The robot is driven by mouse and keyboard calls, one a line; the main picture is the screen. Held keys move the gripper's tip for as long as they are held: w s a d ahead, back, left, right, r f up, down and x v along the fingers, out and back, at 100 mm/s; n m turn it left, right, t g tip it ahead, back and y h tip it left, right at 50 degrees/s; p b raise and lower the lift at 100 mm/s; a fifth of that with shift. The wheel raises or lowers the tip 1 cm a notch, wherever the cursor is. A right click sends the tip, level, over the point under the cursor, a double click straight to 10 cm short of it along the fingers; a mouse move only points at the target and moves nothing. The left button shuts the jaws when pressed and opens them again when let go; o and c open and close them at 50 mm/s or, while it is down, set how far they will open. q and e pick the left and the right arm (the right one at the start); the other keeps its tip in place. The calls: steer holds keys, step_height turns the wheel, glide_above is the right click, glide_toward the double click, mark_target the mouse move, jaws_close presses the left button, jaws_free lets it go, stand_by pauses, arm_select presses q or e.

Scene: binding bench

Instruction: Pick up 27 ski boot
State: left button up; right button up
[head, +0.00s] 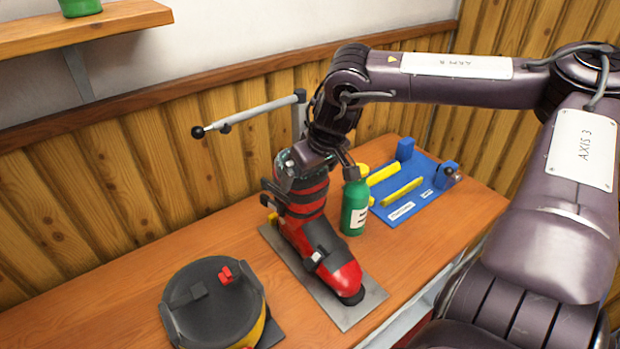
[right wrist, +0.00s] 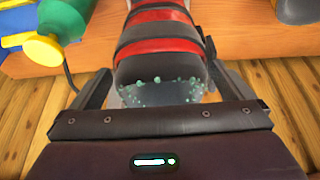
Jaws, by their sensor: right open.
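A red and black ski boot (head: 338,272) stands upright on a grey metal plate (head: 362,312) on the wooden bench. No number 27 is readable on it. My right gripper (head: 318,168) is open at the top of the boot's cuff, pointing down. In the right wrist view the boot (right wrist: 160,38) lies between the two spread fingers of my right gripper (right wrist: 160,85), with a visible gap on the left side. The dark cuff opening has pale green specks at its rim. My left gripper is not in view.
A green bottle (head: 355,208) with a yellow cap stands close right of the boot. A blue tray (head: 420,205) with yellow bars lies behind it. A round black-and-yellow device (head: 215,305) sits front left. A grey lever arm (head: 250,113) rises behind the boot.

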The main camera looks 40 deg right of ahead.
steer(key=c, duration=1.7)
steer(key=shift+w, duration=0.1)
steer(key=shift+r, duration=0.15)
